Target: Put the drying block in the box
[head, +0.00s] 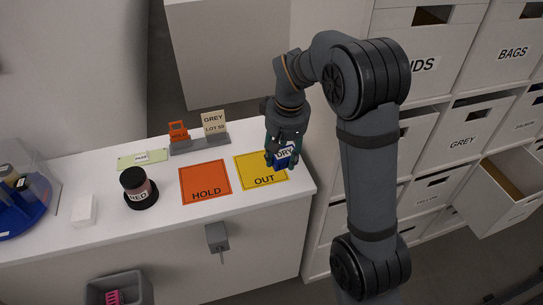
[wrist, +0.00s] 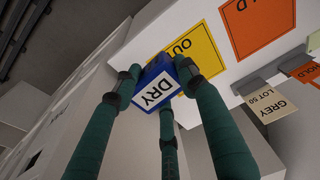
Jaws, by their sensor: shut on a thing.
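The drying block (head: 288,154) is blue with a white label reading DRY. My gripper (head: 281,158) is shut on it, over the right part of the yellow OUT mat (head: 247,171) near the counter's right end. In the wrist view the block (wrist: 155,92) sits between the green fingers of my gripper (wrist: 160,82), its label facing the camera. I cannot tell how high it is above the counter. Which container is the box is not certain; an open, pale box-like drawer (head: 507,193) sticks out of the shelving at the right.
On the counter are an orange HOLD mat (head: 205,182), a RED jar (head: 138,187) on a black base, a small white block (head: 84,210) and a rack with a GREY LOT 50 card (head: 214,124). A grey bin (head: 119,285) hangs in front. Labelled boxes fill the shelves.

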